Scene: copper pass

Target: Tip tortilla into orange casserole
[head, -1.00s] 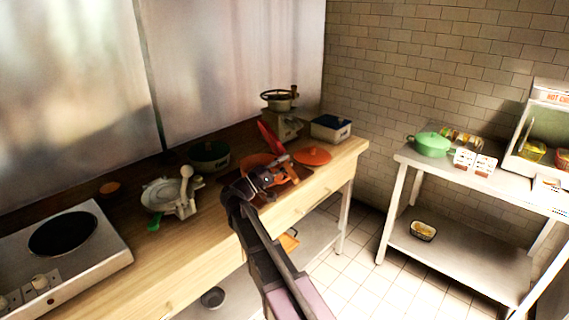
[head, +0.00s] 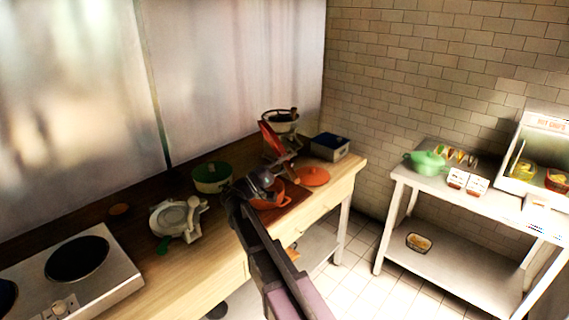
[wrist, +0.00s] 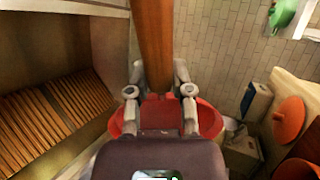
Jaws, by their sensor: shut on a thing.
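The orange casserole (head: 268,203) stands open on the counter, partly hidden by my gripper. My gripper (head: 272,183) is above the casserole, and also shows in the wrist view (wrist: 158,88). It is shut on a long red-orange flat thing (head: 270,138), which stands steeply tilted. In the wrist view this thing is a narrow brown-orange strip (wrist: 153,40) between the fingers. I cannot make out a tortilla.
An orange lid (head: 312,176) lies right of the casserole. A blue-lidded box (head: 330,147) and a hand-wheeled machine (head: 281,120) stand behind. A green pot (head: 212,177), a pale appliance (head: 178,218) and a hotplate (head: 75,260) are left. A steel shelf (head: 460,245) stands right.

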